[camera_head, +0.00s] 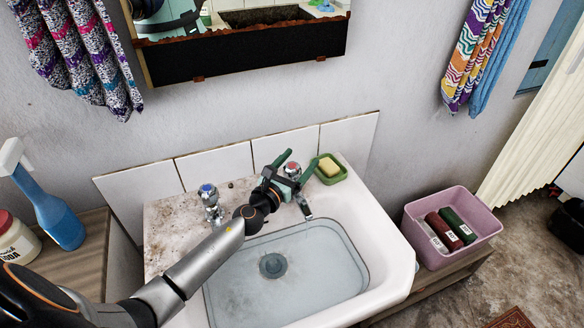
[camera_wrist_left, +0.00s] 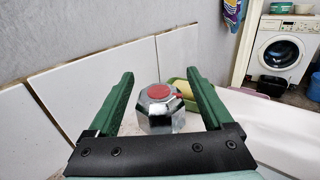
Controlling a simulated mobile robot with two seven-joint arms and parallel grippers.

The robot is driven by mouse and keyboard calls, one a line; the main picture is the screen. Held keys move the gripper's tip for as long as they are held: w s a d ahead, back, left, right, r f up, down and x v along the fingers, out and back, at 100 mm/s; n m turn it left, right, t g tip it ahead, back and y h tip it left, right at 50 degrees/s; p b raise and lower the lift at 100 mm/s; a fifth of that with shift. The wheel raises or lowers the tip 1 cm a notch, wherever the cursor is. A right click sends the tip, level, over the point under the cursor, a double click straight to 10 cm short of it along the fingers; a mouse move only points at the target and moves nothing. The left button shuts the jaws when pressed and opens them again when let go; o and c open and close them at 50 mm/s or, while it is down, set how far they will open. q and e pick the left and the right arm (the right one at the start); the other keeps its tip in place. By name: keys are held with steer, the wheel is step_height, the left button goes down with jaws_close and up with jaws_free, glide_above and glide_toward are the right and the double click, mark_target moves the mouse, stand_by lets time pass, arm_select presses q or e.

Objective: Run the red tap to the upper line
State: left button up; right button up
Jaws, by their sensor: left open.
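The red tap (camera_head: 292,170) stands at the back right of the white basin (camera_head: 398,262); its chrome head has a red top. In the left wrist view the red-topped tap head (camera_wrist_left: 160,106) sits between my fingers with gaps on both sides. My left gripper (camera_head: 300,159) is open, its two green fingers on either side of the head. The spout (camera_head: 304,207) points down into the basin; I cannot make out a clear stream. The basin seems to hold clear bluish water (camera_head: 320,265) above a dark drain (camera_head: 273,265). I cannot tell any fill lines apart. My right gripper is not in view.
A blue-topped tap (camera_head: 208,193) stands left of my gripper. A green soap dish (camera_head: 331,171) with yellow soap is close on the right. A mirror (camera_head: 250,60) hangs above. A pink tub (camera_head: 460,213) with rolled items stands right; a spray bottle (camera_head: 52,210) stands left.

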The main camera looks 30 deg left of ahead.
arm_select(q)
steer(key=s, duration=1.2)
steer(key=shift+s+a+b, duration=0.15)
steer(key=shift+a+b, duration=0.25)
steer(key=shift+a, duration=0.1)
stand_by(1.6)
